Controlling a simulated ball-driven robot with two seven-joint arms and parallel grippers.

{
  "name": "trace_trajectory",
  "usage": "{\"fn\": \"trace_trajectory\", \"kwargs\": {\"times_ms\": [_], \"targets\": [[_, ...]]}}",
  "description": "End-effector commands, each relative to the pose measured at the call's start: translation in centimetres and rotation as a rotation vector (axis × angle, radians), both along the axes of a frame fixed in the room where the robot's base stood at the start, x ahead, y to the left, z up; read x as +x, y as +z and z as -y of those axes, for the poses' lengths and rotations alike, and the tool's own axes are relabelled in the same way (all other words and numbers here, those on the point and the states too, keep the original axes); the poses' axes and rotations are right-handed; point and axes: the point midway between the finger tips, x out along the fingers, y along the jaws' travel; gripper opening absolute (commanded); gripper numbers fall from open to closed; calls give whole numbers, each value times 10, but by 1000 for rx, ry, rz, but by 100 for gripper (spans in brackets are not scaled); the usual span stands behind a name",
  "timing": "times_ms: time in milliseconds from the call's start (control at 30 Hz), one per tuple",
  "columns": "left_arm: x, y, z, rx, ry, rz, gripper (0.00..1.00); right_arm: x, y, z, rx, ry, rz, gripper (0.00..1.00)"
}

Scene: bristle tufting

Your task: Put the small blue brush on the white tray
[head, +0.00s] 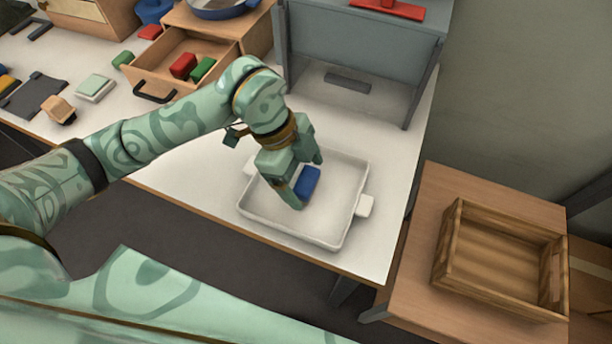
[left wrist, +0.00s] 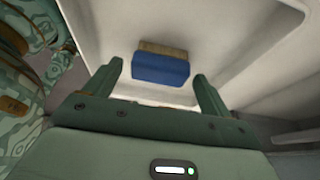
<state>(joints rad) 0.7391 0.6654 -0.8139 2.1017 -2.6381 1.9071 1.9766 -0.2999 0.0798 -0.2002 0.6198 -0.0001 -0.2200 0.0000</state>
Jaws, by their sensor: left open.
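The small blue brush (head: 307,182) lies in the white tray (head: 286,229), next to my left gripper. In the left wrist view the brush (left wrist: 160,68) shows a blue body with a tan bristle edge, on the pale floor of the tray (left wrist: 228,38). My left gripper (head: 309,181) is over the tray. Its two fingers (left wrist: 158,84) are apart, and the brush shows beyond and between them, with no finger clearly touching it. In the head view the gripper hides part of the tray. My right gripper is not seen.
A grey metal shelf (head: 355,55) stands behind the tray. An open wooden drawer (head: 163,72) with red and green blocks is at the back left. A wooden crate (head: 480,290) sits on a lower table at the right. White table surface is free around the tray.

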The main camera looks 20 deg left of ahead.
Motion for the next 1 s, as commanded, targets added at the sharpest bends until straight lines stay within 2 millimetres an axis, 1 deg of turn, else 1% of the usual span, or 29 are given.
{"fn": "trace_trajectory", "kwargs": {"times_ms": [33, 200, 300, 400, 500, 600, 900, 1000], "targets": [[1, 16, -4, 1, 1, 8, 83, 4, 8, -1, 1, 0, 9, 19], [1, 56, -20, 2, 3, 9, 83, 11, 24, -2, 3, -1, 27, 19], [1, 75, -28, 1, 1, 8, 83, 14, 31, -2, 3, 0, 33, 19], [1, 89, -34, 1, 0, 5, 83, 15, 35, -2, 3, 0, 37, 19], [2, 97, -38, 0, 0, 4, 83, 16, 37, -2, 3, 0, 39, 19], [2, 99, -40, 0, 0, 2, 83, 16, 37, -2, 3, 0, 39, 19], [2, 98, -39, -4, -2, 0, 83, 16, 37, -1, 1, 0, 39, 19], [2, 95, -35, -33, -22, -9, 83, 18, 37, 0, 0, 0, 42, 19]]}}
